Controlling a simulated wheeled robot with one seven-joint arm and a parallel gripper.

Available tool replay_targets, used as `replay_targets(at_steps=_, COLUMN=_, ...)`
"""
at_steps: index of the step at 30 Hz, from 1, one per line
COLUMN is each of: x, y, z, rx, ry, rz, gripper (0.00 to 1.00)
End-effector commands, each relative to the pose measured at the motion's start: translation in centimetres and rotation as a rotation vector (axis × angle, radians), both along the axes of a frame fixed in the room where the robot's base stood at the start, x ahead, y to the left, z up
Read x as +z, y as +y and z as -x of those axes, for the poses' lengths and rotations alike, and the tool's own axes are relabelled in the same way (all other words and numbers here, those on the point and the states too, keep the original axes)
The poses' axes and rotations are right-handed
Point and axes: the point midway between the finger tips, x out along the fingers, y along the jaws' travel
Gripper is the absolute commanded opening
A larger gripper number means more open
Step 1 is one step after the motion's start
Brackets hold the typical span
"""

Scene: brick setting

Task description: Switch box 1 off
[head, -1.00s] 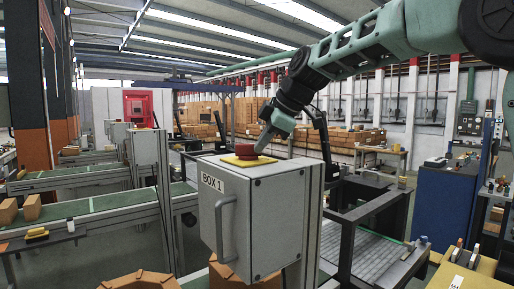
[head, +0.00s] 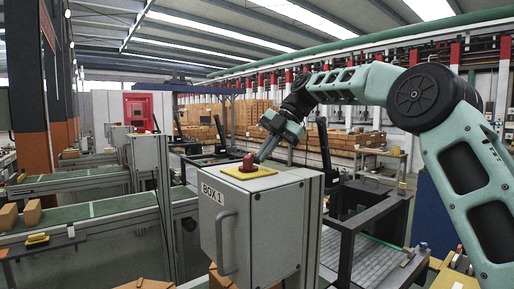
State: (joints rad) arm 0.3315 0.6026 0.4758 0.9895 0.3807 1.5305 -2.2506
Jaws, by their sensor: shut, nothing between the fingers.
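Box 1 (head: 257,226) is a grey cabinet with a "BOX 1" label (head: 213,194) and a handle on its front. On its top is a yellow plate (head: 238,172) with a red switch knob (head: 248,160) on it. My gripper (head: 259,158) is shut and empty, tilted down to the left, with its tips right by the knob's right side. I cannot tell whether the tips touch the knob. The knob now looks narrow and upright.
Green conveyors (head: 85,215) with brown bricks (head: 32,212) run to the left of the box. A dark frame with a roller bed (head: 350,258) stands on the right. Stacked bricks (head: 352,155) are behind. The space above the box is clear apart from my arm.

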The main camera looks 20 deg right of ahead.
Motion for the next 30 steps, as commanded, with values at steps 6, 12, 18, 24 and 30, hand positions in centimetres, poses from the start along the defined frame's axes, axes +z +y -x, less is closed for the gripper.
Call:
replay_targets(at_steps=6, x=0.1, y=0.0, z=-0.7, rx=0.033, ry=0.000, rz=0.001, gripper=0.00)
replay_targets(at_steps=12, x=0.0, y=0.1, z=-1.1, rx=0.030, ry=0.000, rz=0.000, gripper=0.00)
replay_targets(at_steps=18, x=0.0, y=0.1, z=-1.3, rx=0.030, ry=0.000, rz=0.002, gripper=0.00)
replay_targets(at_steps=24, x=0.0, y=0.1, z=-1.4, rx=0.029, ry=-0.001, rz=0.001, gripper=0.00)
replay_targets(at_steps=30, x=0.0, y=0.2, z=-1.4, rx=0.028, ry=-0.001, rz=0.001, gripper=0.00)
